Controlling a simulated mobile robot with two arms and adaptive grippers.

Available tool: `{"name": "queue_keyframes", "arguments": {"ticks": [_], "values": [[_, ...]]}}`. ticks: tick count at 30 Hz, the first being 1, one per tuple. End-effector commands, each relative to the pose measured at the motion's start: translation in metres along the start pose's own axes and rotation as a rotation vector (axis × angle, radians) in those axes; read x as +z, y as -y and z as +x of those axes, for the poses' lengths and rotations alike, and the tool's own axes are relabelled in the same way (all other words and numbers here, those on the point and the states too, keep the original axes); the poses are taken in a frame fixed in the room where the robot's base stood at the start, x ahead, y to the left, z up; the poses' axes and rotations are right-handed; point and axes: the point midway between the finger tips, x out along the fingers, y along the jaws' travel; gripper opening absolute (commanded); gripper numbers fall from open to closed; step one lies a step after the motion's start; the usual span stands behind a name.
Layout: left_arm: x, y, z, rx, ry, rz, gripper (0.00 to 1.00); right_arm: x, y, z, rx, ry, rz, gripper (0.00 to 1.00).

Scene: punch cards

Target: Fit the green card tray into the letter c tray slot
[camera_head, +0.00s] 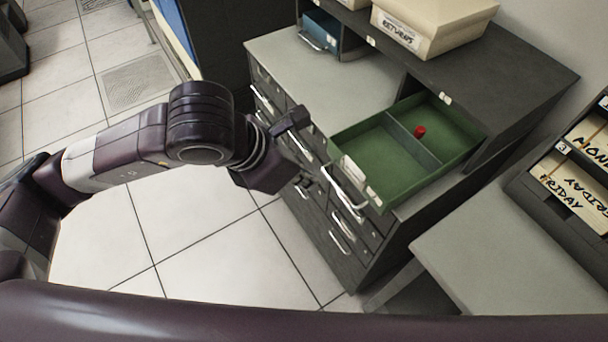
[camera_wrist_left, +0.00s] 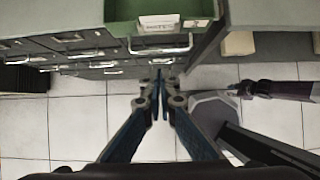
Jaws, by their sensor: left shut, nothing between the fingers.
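The green card tray (camera_head: 395,163) lies on the cabinet top, its back part inside the opening under the right shelf and its front sticking out over the drawers. It holds a small red object (camera_head: 419,131). Its front, with a white label, shows in the left wrist view (camera_wrist_left: 120,18). My left gripper (camera_head: 311,180) is shut and empty, apart from the tray, in front of the drawers. It also shows in the left wrist view (camera_wrist_left: 158,80). The slot around the tray has a small label (camera_head: 445,98) whose letter I cannot read. What seems my right gripper (camera_wrist_left: 240,88) is too small to judge.
A blue tray (camera_head: 322,30) sits in another opening to the left. A cream box marked RETURNS (camera_head: 425,28) stands on top. Drawer handles (camera_head: 345,188) stick out of the cabinet front. A grey desk (camera_head: 510,255) and card rack (camera_head: 555,190) are at right.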

Motion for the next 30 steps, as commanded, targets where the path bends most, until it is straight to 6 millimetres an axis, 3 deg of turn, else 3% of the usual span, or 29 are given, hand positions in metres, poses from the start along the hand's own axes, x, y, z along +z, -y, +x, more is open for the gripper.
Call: {"name": "queue_keyframes", "arguments": {"ticks": [13,18,30], "values": [[-0.001,0.002,0.057,-0.004,0.000,0.000,0.00,0.003,-0.006,0.019,0.008,0.002,-0.001,0.22],[-0.002,0.002,0.077,-0.003,0.003,0.001,0.00,0.006,-0.007,0.044,0.008,0.002,0.000,0.22],[0.000,0.001,0.093,-0.003,0.002,0.000,0.00,0.008,-0.006,0.063,0.008,0.003,0.000,0.22]]}}
